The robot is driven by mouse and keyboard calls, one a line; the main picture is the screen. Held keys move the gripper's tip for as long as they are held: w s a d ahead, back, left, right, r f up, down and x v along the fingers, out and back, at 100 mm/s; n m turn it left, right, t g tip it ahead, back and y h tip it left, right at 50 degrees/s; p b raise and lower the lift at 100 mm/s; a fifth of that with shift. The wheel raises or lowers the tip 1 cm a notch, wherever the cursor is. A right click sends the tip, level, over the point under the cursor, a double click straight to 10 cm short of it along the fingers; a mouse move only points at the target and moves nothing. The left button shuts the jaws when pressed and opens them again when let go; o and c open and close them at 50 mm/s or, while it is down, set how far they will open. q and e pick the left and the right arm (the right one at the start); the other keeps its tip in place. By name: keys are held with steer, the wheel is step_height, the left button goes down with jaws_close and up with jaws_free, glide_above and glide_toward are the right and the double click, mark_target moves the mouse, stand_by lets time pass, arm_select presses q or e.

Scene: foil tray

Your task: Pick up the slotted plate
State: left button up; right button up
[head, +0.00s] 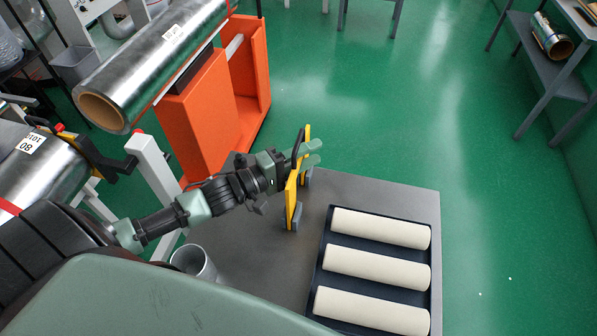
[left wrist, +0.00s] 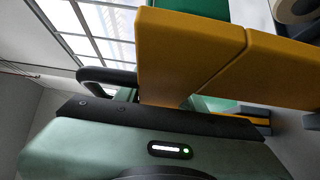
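The slotted plate (head: 291,198) is yellow and stands upright on the grey table, seen nearly edge-on in the head view. Its lower ends sit in small grey-blue feet (head: 286,223). A black loop handle shows on its near side. My left gripper (head: 311,154) is at the plate's upper far part, with its green fingertips sticking out past the plate's right side. In the left wrist view the plate (left wrist: 190,50) fills the space right before the palm, with a thin dark line across it. The plate hides much of the fingers, so their grip is unclear. My right gripper is out of view.
A dark tray (head: 326,254) with several cream rolls lies right of the plate. A metal cup (head: 195,263) stands at the table's left. An orange stand (head: 190,130) with a large foil roll (head: 150,65) is behind left. Green floor is free beyond the table.

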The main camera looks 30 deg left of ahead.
arm_select(q)
jaws_close()
stand_by(1.0)
steer(key=shift+r, duration=0.1)
